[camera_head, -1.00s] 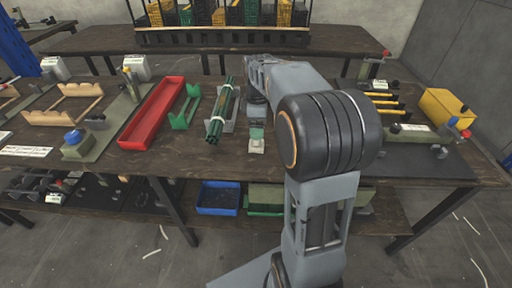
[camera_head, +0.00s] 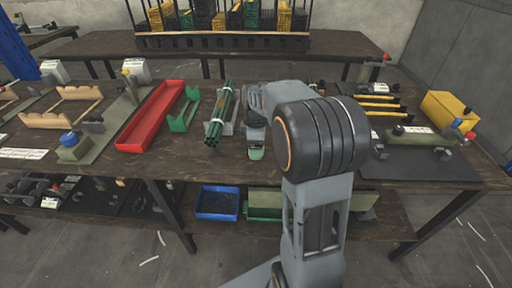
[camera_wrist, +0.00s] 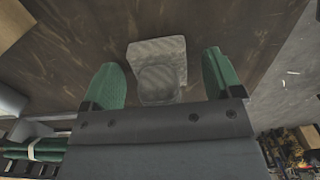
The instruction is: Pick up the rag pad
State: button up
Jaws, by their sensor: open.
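The rag pad (camera_wrist: 157,52) is a grey, woven-looking piece on the dark wooden bench. It shows as a wider square with a smaller rounded square in front of it. In the wrist view my gripper (camera_wrist: 160,75) is open, with one green finger to the left of the pad and one to the right. There is a gap on both sides, and neither finger visibly touches the pad. In the head view my gripper (camera_head: 256,152) is low over the front part of the bench and mostly hides the pad.
A bundle of green rods (camera_head: 219,118) lies in a holder just left of my gripper, with a green bracket (camera_head: 185,110) and a red tray (camera_head: 150,117) beyond. Yellow-handled tools (camera_head: 380,105) lie to the right. The bench front near the gripper is bare.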

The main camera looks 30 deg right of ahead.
jog(key=shift+c, duration=0.4)
jog(key=c, duration=0.9)
jog(key=shift+r, duration=0.15)
jog(key=shift+c, duration=0.2)
jog(key=shift+r, duration=0.3)
jog(key=r, duration=0.1)
jog(key=r+p, duration=0.1)
jog(key=r, duration=0.1)
jog(key=shift+s+a+r, duration=0.1)
jog(key=shift+s+r, duration=0.15)
jog(key=shift+s, duration=0.1)
jog(key=s+a+r+p, duration=0.2)
jog(key=s+a+r, duration=0.2)
jog(key=s+r, duration=0.4)
jog(key=s, duration=0.4)
jog(key=shift+s+r, duration=0.3)
